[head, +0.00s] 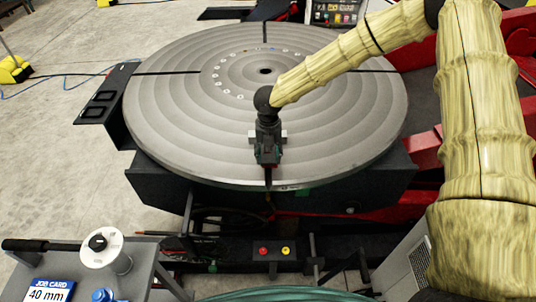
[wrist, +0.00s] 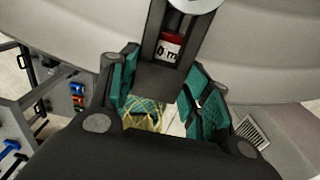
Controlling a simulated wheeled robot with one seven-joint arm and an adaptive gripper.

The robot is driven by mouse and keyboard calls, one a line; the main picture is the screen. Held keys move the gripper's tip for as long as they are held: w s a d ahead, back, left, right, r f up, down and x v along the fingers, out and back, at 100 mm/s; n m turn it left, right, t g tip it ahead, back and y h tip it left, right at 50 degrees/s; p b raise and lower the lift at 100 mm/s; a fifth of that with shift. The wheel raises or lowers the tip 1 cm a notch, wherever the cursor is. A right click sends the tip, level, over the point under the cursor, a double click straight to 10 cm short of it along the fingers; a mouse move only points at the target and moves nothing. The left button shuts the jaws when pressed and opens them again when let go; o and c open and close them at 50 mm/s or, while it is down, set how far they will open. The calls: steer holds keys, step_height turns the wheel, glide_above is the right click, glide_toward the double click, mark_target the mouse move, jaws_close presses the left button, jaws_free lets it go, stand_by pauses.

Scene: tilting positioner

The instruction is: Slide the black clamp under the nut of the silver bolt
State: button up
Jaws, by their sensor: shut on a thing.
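My gripper (head: 267,152) is over the front part of the round table, close to its rim. In the wrist view its teal-padded fingers (wrist: 162,92) are shut on the black clamp (wrist: 157,78), a dark flat bar with a long slot. The clamp points away from the fingers, toward the top of the wrist view. A pale round piece (wrist: 194,3), maybe the bolt's nut or washer, is cut off at the top edge beside the clamp. I cannot tell whether the clamp is under it. In the head view my gripper and wrist hide most of the clamp and the bolt.
A red and white marked block (wrist: 170,47) shows within the clamp's slot. The grey round table (head: 180,115) has radial slots and is otherwise mostly clear. A side cart (head: 140,265) with a white spool (head: 101,254) and a job card (head: 48,291) stands at front left.

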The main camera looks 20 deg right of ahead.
steer(key=shift+w+d, duration=0.1)
steer(key=shift+w, duration=0.25)
steer(key=shift+w+d, duration=0.1)
steer(key=shift+w, duration=0.25)
steer(key=shift+w+d+p, duration=0.1)
steer(key=shift+w+p, duration=0.2)
steer(key=shift+p, duration=0.05)
stand_by(0.6)
steer(key=shift+w, duration=0.3)
steer(key=shift+w+d+p, duration=0.15)
steer(key=shift+w+p, duration=0.15)
steer(key=shift+w, duration=0.1)
stand_by(0.6)
steer(key=shift+f, duration=0.15)
stand_by(0.6)
steer(key=o, duration=1.5)
steer(key=shift+o, duration=0.5)
steer(key=shift+s+f, duration=0.1)
